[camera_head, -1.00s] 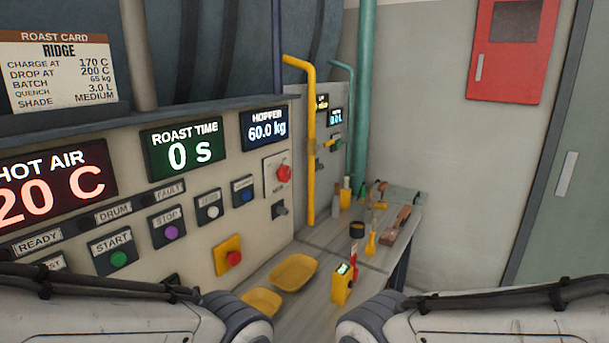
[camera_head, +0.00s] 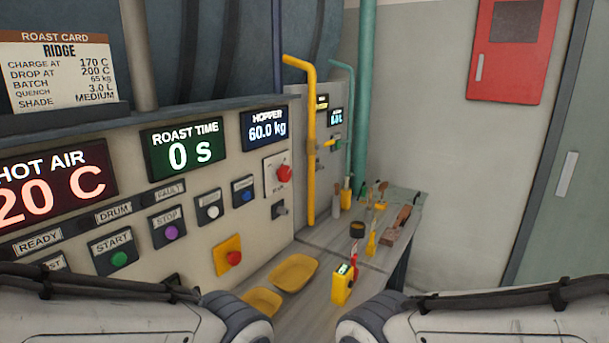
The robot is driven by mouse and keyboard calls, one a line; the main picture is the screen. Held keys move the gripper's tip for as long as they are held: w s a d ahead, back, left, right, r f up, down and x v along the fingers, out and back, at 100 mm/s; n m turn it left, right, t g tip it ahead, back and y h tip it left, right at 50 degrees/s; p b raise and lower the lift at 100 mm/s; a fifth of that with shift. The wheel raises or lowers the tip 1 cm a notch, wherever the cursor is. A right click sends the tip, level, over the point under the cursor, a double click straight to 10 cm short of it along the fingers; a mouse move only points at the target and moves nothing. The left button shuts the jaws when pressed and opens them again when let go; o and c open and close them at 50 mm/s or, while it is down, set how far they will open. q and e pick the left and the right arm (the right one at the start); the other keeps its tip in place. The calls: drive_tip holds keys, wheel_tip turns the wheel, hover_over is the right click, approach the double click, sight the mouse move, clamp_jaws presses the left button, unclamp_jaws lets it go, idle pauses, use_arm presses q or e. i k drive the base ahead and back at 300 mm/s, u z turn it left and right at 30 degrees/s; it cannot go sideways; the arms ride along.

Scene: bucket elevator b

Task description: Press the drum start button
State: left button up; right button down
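The green START button (camera_head: 119,258) sits on the grey control panel, under a START label and below the DRUM plate (camera_head: 112,213). A purple STOP button (camera_head: 171,232) is to its right. The panel shows HOT AIR 20 C, ROAST TIME 0 s and HOPPER 60.0 kg. Links of my two arms show at the bottom left and bottom right. Neither gripper is in view, and nothing of mine is seen touching the panel.
A red button on a yellow plate (camera_head: 228,255) is right of START. Yellow trays (camera_head: 293,272), a yellow handheld device (camera_head: 342,284) and several tools lie on the bench (camera_head: 312,298). A yellow pipe (camera_head: 311,150) stands behind. A red wall box (camera_head: 514,50) hangs at the upper right.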

sight(118, 258)
drive_tip(key=z, duration=0.05)
drive_tip(key=k, duration=1)
drive_tip(key=z, duration=1.1)
drive_tip(key=i, duration=0.4)
drive_tip(key=u, duration=2.05)
